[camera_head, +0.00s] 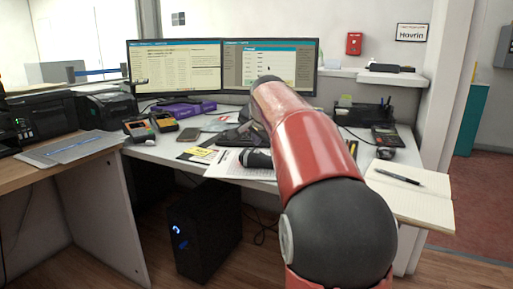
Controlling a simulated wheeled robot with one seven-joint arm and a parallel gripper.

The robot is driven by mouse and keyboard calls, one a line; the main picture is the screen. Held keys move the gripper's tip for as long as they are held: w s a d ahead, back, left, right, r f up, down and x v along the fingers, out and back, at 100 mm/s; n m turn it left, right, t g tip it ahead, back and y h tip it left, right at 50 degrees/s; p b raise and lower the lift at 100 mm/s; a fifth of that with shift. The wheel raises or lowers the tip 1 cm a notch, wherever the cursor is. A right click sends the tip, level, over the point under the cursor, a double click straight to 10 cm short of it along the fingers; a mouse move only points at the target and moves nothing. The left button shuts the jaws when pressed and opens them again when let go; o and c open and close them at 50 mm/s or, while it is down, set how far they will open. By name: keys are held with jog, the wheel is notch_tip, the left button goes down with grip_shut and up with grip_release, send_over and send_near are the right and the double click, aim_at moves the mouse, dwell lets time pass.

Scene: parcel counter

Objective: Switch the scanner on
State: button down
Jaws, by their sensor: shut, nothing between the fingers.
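My red and black arm reaches from the bottom right over the white desk (150,152). My gripper (229,138), dark and small in the picture, is shut and empty low over the middle of the desk, partly hidden by my arm. A short black rounded thing (257,159) lies on papers just beside it; I cannot tell whether it is the scanner. Two handheld devices with yellow and orange parts, one on the left (138,129) and one on the right (165,122), lie left of my gripper. No power switch can be made out.
Two lit monitors (173,68) stand behind. A purple box (183,108), a phone (188,135) and papers (236,165) lie on the desk. Black printers (106,106) stand at left. A notebook (420,197) with a pen and a card terminal (385,134) are at right.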

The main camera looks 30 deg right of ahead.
aim_at(257, 154)
jog(key=shift+r, duration=0.1)
notch_tip(257, 154, up, 6)
jog(key=p, duration=0.5)
jog(key=shift+p, duration=0.3)
jog(key=s+a+f+n+g+y, duration=0.1)
jog(key=s+a+f+n, duration=0.3)
jog(key=s, duration=0.7)
jog(key=s+a+f+n+g, duration=0.1)
jog(key=s+a+f+n, duration=0.3)
jog(key=s+a+f, duration=0.3)
jog(key=s+a+f+n+g+y, duration=0.1)
jog(key=s+a+f+n, duration=0.3)
jog(key=s, duration=1.2)
notch_tip(257, 154, down, 5)
jog(key=a, duration=0.2)
jog(key=shift+a+y, duration=0.3)
jog(key=shift+a, duration=0.05)
